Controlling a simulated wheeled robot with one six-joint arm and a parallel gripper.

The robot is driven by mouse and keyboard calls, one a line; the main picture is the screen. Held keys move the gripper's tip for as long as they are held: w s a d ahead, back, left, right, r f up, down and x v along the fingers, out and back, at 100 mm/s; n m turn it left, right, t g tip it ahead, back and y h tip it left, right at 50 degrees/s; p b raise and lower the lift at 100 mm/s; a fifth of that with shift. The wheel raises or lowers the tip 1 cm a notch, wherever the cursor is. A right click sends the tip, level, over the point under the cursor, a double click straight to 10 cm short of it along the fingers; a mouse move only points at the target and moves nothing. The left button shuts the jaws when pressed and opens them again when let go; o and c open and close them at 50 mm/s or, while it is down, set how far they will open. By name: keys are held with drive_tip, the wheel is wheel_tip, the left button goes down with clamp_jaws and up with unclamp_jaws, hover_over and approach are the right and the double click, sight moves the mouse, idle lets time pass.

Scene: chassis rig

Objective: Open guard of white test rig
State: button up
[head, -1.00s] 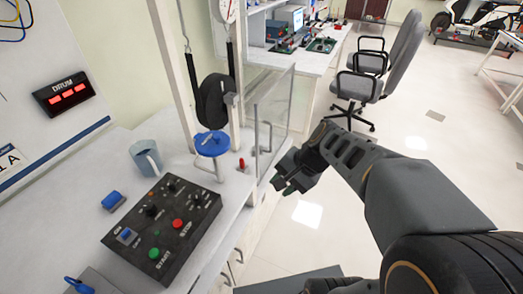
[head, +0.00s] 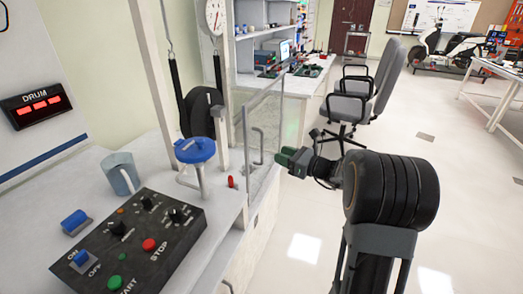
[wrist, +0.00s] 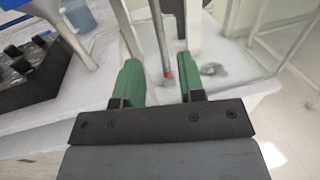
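The white test rig (head: 232,128) stands on the bench with a clear guard panel (head: 264,108) on its right side. The panel looks closed and carries a grey upright handle (head: 260,145). My gripper (head: 284,158) is to the right of the handle, at about the height of its lower end, and appears apart from it. In the wrist view, the two green fingers (wrist: 157,78) are spread with nothing gripped.
A blue handwheel (head: 195,150), red lever (head: 230,182), black control box (head: 130,240) and blue-grey mug (head: 121,174) are on the bench left of the guard. An office chair (head: 350,105) stands behind on the right. The floor at right is open.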

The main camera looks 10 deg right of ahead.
hover_over(262, 161)
drive_tip(key=shift+w+b, duration=0.3)
drive_tip(key=shift+b, duration=0.05)
drive_tip(key=shift+c, duration=0.2)
clamp_jaws()
idle(0.4)
